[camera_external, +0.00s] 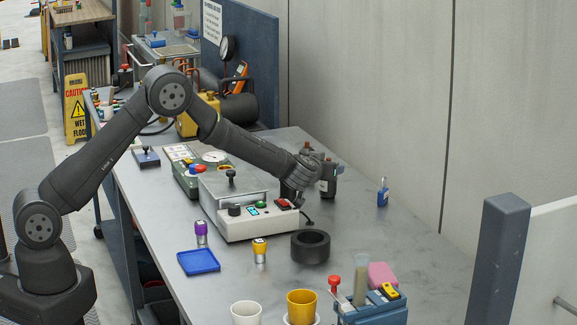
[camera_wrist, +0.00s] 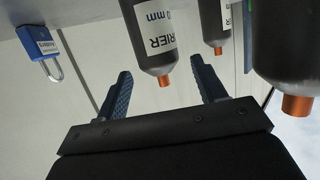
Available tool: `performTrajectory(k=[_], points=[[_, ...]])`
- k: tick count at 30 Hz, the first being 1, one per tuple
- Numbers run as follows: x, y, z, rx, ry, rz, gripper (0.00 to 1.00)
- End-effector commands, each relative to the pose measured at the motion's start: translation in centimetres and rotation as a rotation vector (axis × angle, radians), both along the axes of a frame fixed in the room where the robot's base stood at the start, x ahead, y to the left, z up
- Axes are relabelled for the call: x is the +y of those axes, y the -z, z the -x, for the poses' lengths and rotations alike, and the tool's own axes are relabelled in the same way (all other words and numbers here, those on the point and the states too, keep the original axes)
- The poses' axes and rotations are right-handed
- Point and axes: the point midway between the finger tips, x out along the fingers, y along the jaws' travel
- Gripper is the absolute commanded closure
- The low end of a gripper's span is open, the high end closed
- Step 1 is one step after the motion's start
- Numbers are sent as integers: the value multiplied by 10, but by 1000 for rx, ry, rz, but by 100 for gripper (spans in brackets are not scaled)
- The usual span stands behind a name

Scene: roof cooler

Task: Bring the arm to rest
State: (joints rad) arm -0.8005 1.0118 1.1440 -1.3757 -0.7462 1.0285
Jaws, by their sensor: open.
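My arm reaches over the metal table, and my gripper (camera_external: 295,190) is low beside the right end of a white control box (camera_external: 245,222) with a red switch. In the external view its fingers are too small to tell clearly. In the wrist view my gripper (camera_wrist: 161,76) has its two blue-grey fingers apart. Nothing is held between them. A dark bottle (camera_wrist: 152,45) with a white label and orange tip shows beyond the gap; I cannot tell how far off. The dark bottles (camera_external: 328,180) stand just right of my wrist in the external view.
A blue padlock (camera_external: 382,192) stands to the right; it also shows in the wrist view (camera_wrist: 40,43). The right table surface is mostly clear.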

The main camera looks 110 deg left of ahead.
Motion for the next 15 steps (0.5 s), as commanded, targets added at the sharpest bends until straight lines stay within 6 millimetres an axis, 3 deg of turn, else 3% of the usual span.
performTrajectory(k=[5, 9, 15], points=[[32, 16, 2, -1, -3, 0, 36], [29, -11, 0, -4, 0, -3, 36], [29, -27, 0, -1, 0, -1, 36]])
